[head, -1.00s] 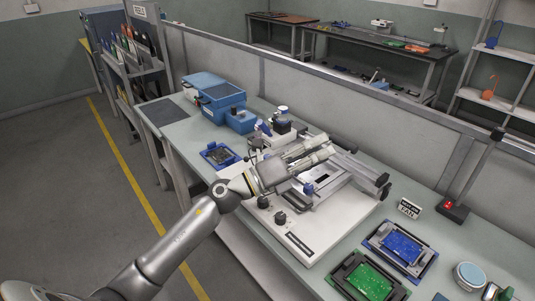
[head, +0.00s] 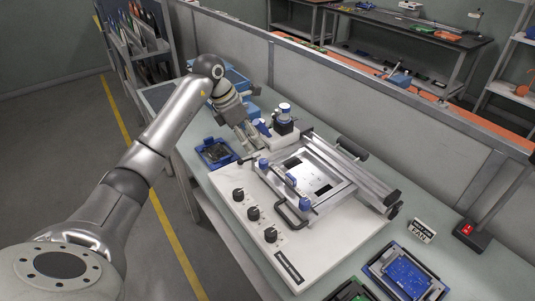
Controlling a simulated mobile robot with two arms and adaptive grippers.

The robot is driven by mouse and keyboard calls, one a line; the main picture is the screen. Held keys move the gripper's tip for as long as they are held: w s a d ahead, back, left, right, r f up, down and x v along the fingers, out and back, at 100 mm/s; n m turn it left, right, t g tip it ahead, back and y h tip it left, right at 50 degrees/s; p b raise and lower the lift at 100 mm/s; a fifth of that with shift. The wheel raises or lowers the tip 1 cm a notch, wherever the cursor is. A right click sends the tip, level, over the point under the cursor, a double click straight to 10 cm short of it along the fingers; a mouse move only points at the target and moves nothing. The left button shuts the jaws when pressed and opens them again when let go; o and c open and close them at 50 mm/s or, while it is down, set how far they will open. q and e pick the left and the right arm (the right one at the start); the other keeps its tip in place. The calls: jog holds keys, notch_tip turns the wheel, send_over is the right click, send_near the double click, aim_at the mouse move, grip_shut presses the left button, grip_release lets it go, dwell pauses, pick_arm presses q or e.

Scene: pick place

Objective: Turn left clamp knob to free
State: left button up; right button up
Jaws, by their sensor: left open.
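A white fixture (head: 315,250) stands on the bench with a metal frame on top. Two blue knobs sit at the front of the frame, a left one (head: 263,163) and a right one (head: 305,204), with a blue-topped part (head: 291,180) between them. Which of these the task calls the left clamp knob is not labelled. Several black dials (head: 252,213) line the fixture's front panel. My left gripper (head: 250,144) is open and empty, its fingers pointing down just behind and left of the left blue knob, apart from it. My right gripper is not in view.
A blue tray with a dark board (head: 215,153) lies left of the fixture. A blue-capped bottle (head: 285,112) stands behind it. A low partition runs along the back.

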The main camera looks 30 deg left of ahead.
aim_at(263, 161)
pick_arm(q)
jog(key=x, duration=0.2)
jog(key=p+x, duration=0.1)
jog(key=x, duration=0.3)
jog(key=shift+s+d+p, duration=0.3)
jog(key=shift+p+x, duration=0.35)
jog(key=shift+x, duration=1.5)
jog(key=shift+a, duration=0.1)
jog(key=c, duration=1)
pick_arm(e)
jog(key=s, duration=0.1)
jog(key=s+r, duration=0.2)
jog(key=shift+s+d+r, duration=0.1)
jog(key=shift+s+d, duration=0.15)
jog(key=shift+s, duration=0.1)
